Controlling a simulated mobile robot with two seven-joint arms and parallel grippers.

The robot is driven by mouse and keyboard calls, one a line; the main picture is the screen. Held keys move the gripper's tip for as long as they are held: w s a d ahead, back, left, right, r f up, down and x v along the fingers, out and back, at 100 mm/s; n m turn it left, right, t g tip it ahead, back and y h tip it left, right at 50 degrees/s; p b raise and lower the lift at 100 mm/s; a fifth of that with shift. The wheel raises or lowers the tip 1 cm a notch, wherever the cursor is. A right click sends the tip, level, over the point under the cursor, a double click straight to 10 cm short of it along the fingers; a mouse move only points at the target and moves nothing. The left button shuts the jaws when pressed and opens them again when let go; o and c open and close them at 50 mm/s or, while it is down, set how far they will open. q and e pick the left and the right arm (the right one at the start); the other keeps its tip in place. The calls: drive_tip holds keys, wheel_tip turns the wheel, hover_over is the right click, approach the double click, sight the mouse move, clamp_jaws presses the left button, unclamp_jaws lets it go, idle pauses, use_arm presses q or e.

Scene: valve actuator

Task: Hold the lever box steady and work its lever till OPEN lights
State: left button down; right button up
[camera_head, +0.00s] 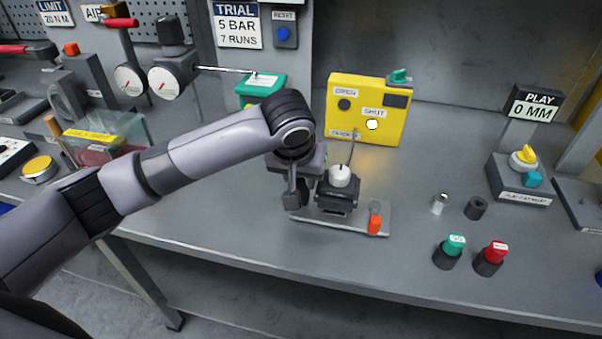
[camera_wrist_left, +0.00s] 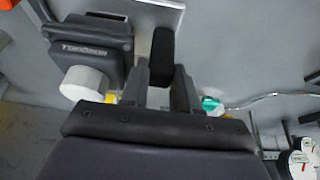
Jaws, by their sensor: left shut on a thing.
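The lever box (camera_head: 336,199) is a small dark box with a white round cap (camera_head: 340,175) on top, on a pale base plate (camera_head: 325,219). An orange-ended piece (camera_head: 375,224), perhaps the lever, is at the plate's right end. My left gripper (camera_head: 294,195) is at the left of the box. In the left wrist view its fingers (camera_wrist_left: 162,88) are shut on a black upright grip (camera_wrist_left: 162,50) beside the box (camera_wrist_left: 92,47). On the yellow panel (camera_head: 360,91) behind, the SHUT lamp (camera_head: 372,125) is lit and the OPEN lamp (camera_head: 344,104) is dark. My right gripper is not in view.
Two knobs, green (camera_head: 453,246) and red (camera_head: 493,252), stand near the front edge at right. A small white cylinder (camera_head: 439,204) and a dark one (camera_head: 475,208) stand behind them. A PLAY gauge stand (camera_head: 520,182) is farther right. Bench between panel and cylinders is clear.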

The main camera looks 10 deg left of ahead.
use_arm(q)
drive_tip(key=shift+f, duration=0.4)
idle(0.9)
